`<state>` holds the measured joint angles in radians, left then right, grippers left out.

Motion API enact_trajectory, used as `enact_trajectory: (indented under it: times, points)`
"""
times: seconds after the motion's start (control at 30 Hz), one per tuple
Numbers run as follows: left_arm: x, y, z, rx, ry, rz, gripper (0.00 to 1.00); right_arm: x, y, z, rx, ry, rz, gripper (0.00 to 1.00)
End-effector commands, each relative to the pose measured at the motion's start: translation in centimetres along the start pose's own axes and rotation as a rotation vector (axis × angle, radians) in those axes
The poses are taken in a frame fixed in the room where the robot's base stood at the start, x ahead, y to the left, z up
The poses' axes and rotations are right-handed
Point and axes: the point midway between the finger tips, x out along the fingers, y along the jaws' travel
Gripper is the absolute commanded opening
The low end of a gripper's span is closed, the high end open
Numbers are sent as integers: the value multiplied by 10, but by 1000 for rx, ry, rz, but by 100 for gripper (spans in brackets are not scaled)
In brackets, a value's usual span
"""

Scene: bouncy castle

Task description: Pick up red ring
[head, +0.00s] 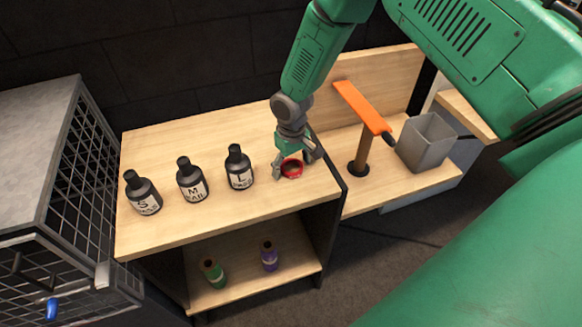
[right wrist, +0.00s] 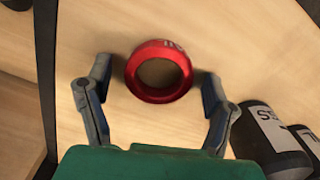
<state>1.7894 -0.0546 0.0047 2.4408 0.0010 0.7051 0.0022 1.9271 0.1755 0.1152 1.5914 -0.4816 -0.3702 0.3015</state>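A red ring (head: 291,168) lies on the wooden top of the cabinet, near its right edge. It also shows in the right wrist view (right wrist: 159,71), between the fingers and a little beyond their tips. My right gripper (head: 295,167) is open above the ring, with one finger to each side of it. In the right wrist view the right gripper (right wrist: 155,82) has a clear gap between each fingertip and the ring. My left gripper does not show in either view.
Black bottles marked S (head: 144,194), M (head: 192,182) and L (head: 239,169) stand left of the ring. The L bottle is closest to the gripper. A green bottle (head: 214,273) and a purple bottle (head: 269,257) stand on the lower shelf. An orange-topped stand (head: 362,108) and grey bin (head: 426,145) are at right.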

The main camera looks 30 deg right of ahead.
Motion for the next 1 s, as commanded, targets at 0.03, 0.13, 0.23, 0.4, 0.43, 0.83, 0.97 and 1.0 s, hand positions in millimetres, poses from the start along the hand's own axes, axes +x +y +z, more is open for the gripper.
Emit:
enact_trajectory:
  times: [0.03, 0.13, 0.23, 0.4, 0.43, 0.83, 0.97, 1.0]
  points:
    - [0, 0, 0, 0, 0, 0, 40, 0, 0, 0, 0, 0, 0, 56]
    - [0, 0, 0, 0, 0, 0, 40, 0, 0, 0, 1, -1, 0, 32]
    - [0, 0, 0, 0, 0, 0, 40, 0, 0, 0, 1, -1, 0, 32]
    - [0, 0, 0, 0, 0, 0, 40, 0, 0, 0, 1, -1, 0, 32]
    - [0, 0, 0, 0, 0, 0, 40, 0, 0, 0, 1, 0, 0, 32]
    - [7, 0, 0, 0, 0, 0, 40, -52, 1, -1, 0, 4, 1, 32]
    - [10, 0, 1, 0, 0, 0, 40, -77, 0, -1, 2, 3, 0, 32]
    - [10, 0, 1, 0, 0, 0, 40, -83, 0, -1, 1, 3, 0, 32]
